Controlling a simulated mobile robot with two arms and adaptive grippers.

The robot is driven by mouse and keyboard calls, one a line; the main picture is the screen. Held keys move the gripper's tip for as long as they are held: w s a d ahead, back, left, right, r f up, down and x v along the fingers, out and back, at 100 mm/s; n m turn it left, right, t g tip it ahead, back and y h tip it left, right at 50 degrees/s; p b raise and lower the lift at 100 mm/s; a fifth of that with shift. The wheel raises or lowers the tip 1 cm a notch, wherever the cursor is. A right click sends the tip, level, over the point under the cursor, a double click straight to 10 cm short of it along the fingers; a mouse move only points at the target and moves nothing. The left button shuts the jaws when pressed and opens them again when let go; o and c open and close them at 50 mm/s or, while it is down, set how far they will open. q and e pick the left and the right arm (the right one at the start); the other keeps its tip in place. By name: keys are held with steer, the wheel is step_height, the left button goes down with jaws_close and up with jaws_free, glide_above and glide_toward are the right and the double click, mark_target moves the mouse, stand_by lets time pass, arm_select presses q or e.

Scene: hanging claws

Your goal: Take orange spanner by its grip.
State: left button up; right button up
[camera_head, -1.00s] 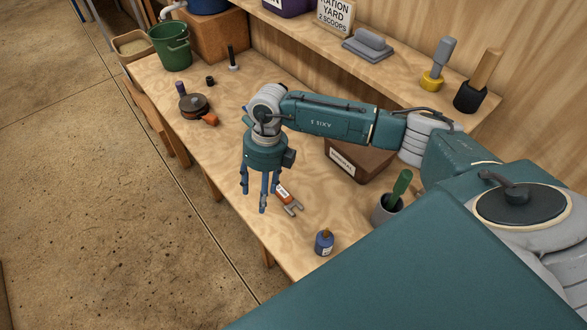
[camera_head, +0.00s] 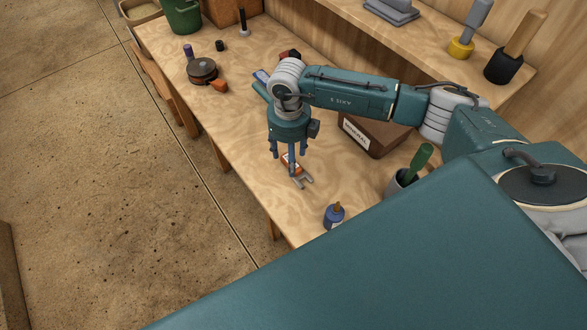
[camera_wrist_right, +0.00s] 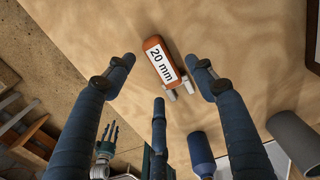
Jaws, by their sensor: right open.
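The orange spanner (camera_head: 290,163) lies on the wooden bench, its grey open jaw toward the front right. In the right wrist view its orange grip (camera_wrist_right: 161,62) bears a white "20 mm" label. My right gripper (camera_head: 290,158) points down over the spanner, and its fingers partly cover the grip in the head view. In the right wrist view the right gripper (camera_wrist_right: 160,75) has its fingers spread around the grip, with nothing held. My left gripper (camera_wrist_right: 106,141) appears small at the lower left there; its jaw state is unclear.
A blue bottle (camera_head: 334,216) and a grey cup (camera_head: 397,184) with a green handle stand front right of the spanner. A brown box (camera_head: 376,137) is behind. A round brown item (camera_head: 202,70) sits farther left. Bare bench lies left of the spanner.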

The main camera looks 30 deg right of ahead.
step_height(320, 180, down, 2)
steer(key=shift+f+b, duration=0.25)
steer(key=shift+b, duration=0.3)
steer(key=shift+r, duration=0.15)
jaws_close()
